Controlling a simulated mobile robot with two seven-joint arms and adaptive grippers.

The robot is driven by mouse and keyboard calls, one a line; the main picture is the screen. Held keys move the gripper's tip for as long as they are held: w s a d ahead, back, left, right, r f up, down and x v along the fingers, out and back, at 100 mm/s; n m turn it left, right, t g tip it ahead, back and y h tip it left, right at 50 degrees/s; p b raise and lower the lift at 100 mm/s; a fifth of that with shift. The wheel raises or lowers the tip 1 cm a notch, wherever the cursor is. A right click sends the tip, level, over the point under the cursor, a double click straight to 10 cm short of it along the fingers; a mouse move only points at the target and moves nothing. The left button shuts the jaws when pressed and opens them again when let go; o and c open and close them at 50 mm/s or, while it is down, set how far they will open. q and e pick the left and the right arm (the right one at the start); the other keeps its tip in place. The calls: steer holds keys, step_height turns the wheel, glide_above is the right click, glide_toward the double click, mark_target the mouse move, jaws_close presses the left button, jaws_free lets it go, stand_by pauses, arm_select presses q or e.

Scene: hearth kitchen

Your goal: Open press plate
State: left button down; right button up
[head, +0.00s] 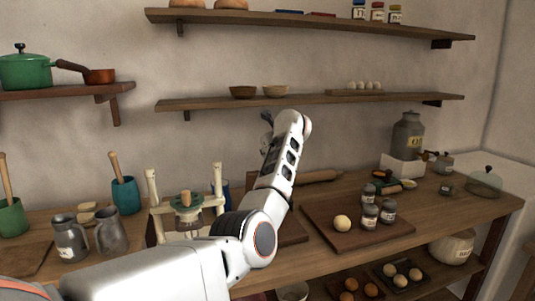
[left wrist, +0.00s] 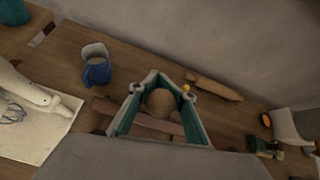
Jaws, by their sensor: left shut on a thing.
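The press (head: 187,207) stands on the counter left of my arm in the head view. It has two pale upright posts, and a round plate with a wooden knob on top between them. My left gripper (head: 267,122) is raised to the right of the press, mostly hidden behind my own arm. In the left wrist view its green-lined fingers (left wrist: 161,88) are shut around a round, brownish wooden piece (left wrist: 160,103). I cannot tell whether this piece is joined to the press. My right gripper is out of view.
Metal jugs (head: 110,236) stand left of the press. A board (head: 350,235) with jars is to the right. A shelf (head: 330,100) with bowls hangs behind.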

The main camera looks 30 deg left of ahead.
arm_select(q)
steer(key=c, duration=1.8)
jaws_free()
steer(key=shift+w+d, duration=0.1)
steer(key=shift+d, duration=0.15)
steer(key=shift+a+r, duration=0.1)
steer(key=shift+a, duration=0.05)
step_height(320, 180, up, 10)
steer(key=shift+f, duration=0.1)
